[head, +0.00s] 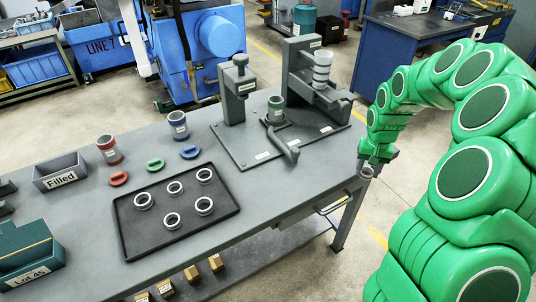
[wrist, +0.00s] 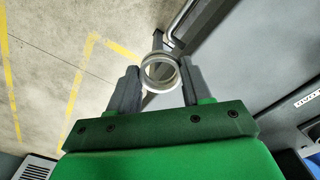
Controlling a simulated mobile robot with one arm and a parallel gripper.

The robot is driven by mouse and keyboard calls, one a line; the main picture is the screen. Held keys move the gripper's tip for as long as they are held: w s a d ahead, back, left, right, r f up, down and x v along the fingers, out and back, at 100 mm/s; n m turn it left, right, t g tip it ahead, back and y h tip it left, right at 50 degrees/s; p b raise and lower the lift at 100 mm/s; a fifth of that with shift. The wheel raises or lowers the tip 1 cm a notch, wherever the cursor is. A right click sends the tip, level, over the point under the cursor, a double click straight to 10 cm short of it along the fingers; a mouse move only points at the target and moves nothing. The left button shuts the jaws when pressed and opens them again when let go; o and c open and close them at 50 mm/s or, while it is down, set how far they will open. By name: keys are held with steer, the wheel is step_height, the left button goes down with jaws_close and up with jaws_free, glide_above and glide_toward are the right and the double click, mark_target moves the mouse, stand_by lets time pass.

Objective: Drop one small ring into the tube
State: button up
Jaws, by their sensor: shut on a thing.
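My gripper (head: 370,165) is shut on a small grey ring (head: 367,173), past the right end of the workbench and above the floor. In the wrist view, my gripper's two fingers (wrist: 161,88) clasp the ring (wrist: 161,87) from both sides, and its open middle shows. A green-banded tube (head: 276,109) stands upright in the grey fixture on the bench, well left of my gripper. A red-banded tube (head: 109,150) and a blue-banded tube (head: 179,126) stand upright on the bench. A pale ringed column, perhaps a stack (head: 322,68), is on the fixture's right side.
A black tray (head: 139,238) holds several grey rings. Red, green and blue caps (head: 155,165) lie behind it. A "Filled" bin (head: 61,172) and a "Lot 45" box (head: 30,262) are at left. The fixture's lever (head: 284,149) juts toward the front.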

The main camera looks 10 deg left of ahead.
steer(key=s+a+r, duration=0.3)
steer(key=s+a, duration=0.1)
steer(key=a, duration=0.4)
steer(key=s+a+r, duration=0.3)
steer(key=s+a, duration=0.1)
steer(key=a, duration=0.3)
steer(key=s+a+r+m, duration=0.1)
steer(key=s+a+r, duration=0.1)
steer(key=s+a, duration=0.55)
steer(key=s+a+r, duration=0.2)
steer(key=s+a, duration=0.2)
steer(key=s, duration=0.6)
glide_above(252, 194)
steer(key=s, duration=0.1)
steer(key=f, duration=0.5)
steer(key=d+f, duration=0.1)
steer(key=f, duration=0.2)
steer(key=shift+s, duration=0.1)
steer(key=shift+w+a+f, duration=0.35)
steer(key=shift+w+f, duration=0.1)
steer(key=shift+f, duration=0.2)
steer(key=shift+w+a+f, duration=0.1)
steer(key=shift+f, duration=0.1)
steer(key=shift+w+f+m, duration=0.1)
steer(key=shift+f+m, duration=0.2)
steer(key=shift+f, duration=1.25)
steer(key=shift+f, duration=0.15)
